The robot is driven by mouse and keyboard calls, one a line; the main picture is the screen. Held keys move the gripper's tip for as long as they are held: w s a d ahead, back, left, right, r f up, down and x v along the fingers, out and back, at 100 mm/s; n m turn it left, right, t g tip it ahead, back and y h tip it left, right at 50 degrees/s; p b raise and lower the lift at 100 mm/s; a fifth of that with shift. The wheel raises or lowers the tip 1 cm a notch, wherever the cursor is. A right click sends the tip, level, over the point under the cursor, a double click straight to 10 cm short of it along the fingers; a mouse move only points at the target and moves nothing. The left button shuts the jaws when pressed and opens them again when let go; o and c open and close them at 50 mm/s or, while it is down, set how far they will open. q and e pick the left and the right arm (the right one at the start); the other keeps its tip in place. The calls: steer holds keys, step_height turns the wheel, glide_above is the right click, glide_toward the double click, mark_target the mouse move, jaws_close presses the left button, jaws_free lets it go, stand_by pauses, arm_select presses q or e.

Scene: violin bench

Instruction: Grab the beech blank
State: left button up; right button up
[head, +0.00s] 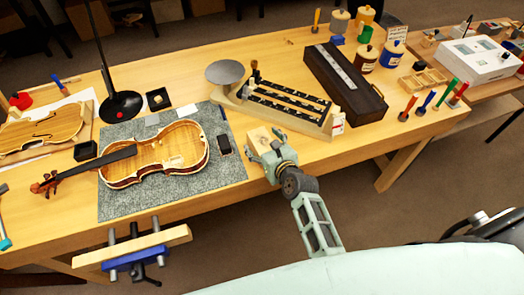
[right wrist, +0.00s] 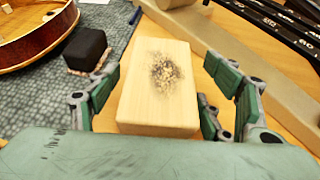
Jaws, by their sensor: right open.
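The beech blank (right wrist: 158,85) is a pale rectangular wooden block with a dark speckled patch on its top. In the right wrist view it lies between the two green-padded fingers of my right gripper (right wrist: 160,100), with a gap showing on the left side. In the head view the blank (head: 262,138) is on the bench just right of the grey mat, partly hidden by my right gripper (head: 268,150). The right gripper is open around it. My left gripper is not in view.
A violin body (head: 160,155) lies on the grey mat (head: 225,172), with a small dark block (head: 224,144) near its right edge. A wooden rack with black slotted rails (head: 285,105) stands close behind the blank. A long dark case (head: 345,85) lies farther right.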

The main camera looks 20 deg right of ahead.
steer(key=shift+w+f, duration=0.15)
steer(key=shift+w, duration=0.15)
steer(key=shift+s, duration=0.1)
steer(key=shift+c, duration=0.3)
steer(key=shift+r, duration=0.2)
steer(key=c, duration=1.5)
